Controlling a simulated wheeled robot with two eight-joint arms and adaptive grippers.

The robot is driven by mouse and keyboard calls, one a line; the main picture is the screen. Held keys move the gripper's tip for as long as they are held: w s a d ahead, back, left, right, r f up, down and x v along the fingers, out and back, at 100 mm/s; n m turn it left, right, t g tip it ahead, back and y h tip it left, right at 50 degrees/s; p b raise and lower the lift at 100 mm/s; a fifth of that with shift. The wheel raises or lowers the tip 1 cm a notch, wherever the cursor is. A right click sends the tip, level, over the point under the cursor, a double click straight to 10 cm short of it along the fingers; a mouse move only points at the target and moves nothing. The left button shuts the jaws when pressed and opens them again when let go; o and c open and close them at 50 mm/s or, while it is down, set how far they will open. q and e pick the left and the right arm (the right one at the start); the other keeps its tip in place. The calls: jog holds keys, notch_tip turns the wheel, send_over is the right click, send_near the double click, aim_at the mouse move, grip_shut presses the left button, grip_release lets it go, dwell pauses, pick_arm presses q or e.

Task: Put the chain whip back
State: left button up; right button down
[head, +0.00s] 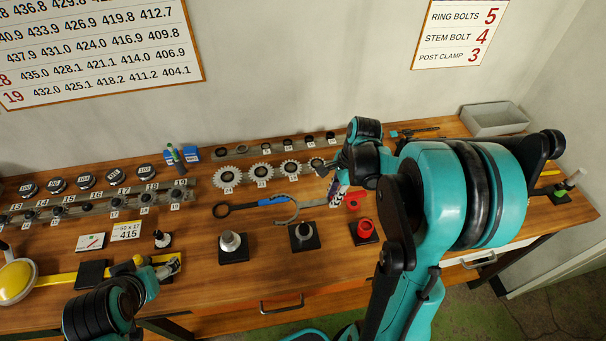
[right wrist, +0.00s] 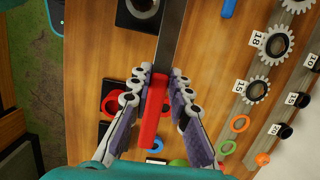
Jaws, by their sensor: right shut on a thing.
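The chain whip has a red handle (right wrist: 153,110) and a flat grey metal bar (right wrist: 172,40). My right gripper (right wrist: 160,78) is shut on the red handle, with a finger on each side of it. In the head view the bar (head: 314,204) runs left from my right gripper (head: 339,187), and a curved grey chain (head: 292,212) hangs near its far end. Whether the whip touches the table is hard to tell. My left gripper (head: 165,266) is at the lower left, over the table's front; its finger opening is unclear.
A wrench with a blue handle (head: 272,201) lies beside the chain. Black-based stands (head: 233,247) line the front. Numbered sprockets (head: 228,178) stand behind. A red part on a base (head: 365,230) is below my right gripper. A grey bin (head: 495,120) sits at the back right.

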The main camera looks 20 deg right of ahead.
jog(key=b, duration=0.2)
send_over(320, 193)
jog(key=f, duration=0.6)
jog(key=shift+d+f, duration=0.4)
jog(key=shift+d+x, duration=0.2)
jog(key=shift+x, duration=0.8)
jog(key=shift+d+x, duration=0.2)
jog(key=shift+x, duration=0.8)
jog(key=shift+s+f, duration=0.1)
jog(key=shift+f, duration=0.05)
jog(key=shift+f+b, duration=0.4)
jog(key=shift+b, duration=0.15)
jog(key=shift+f, duration=0.1)
jog(key=c, duration=1.4)
grip_release()
jog(key=shift+s+a, duration=0.1)
